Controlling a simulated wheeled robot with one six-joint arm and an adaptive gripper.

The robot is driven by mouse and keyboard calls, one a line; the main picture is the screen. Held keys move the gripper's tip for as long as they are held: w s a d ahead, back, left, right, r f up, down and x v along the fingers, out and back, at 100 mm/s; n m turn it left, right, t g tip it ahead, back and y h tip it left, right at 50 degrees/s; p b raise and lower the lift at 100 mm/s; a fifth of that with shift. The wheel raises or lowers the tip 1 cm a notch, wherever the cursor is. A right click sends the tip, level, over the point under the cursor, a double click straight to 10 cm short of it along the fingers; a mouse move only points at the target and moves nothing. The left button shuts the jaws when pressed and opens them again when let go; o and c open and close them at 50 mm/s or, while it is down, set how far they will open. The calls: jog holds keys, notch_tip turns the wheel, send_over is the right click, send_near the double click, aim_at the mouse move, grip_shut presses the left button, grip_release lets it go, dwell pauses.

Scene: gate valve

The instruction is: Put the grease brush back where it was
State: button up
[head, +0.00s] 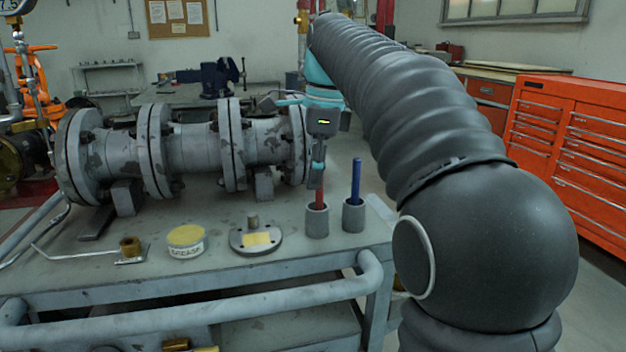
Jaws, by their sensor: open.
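Two grey cups stand side by side at the right end of the cart top. A red-handled tool (320,191) stands upright in the left cup (316,222). A blue-handled tool (356,180) stands upright in the right cup (353,216). No bristles show, so I cannot tell by sight which one is the grease brush. My gripper (318,168) points down at the top of the red handle and is open. Its fingers overlap the handle top in this view, and the exact gap is too small to see.
A rail (200,311) runs along the front.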

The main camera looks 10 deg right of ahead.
jog(key=shift+s+d+r+p, duration=0.1)
jog(key=shift+d+r+p, duration=0.05)
jog(key=shift+r, duration=1.1)
jog(key=shift+d+r+p, duration=0.15)
jog(key=shift+r, duration=1.1)
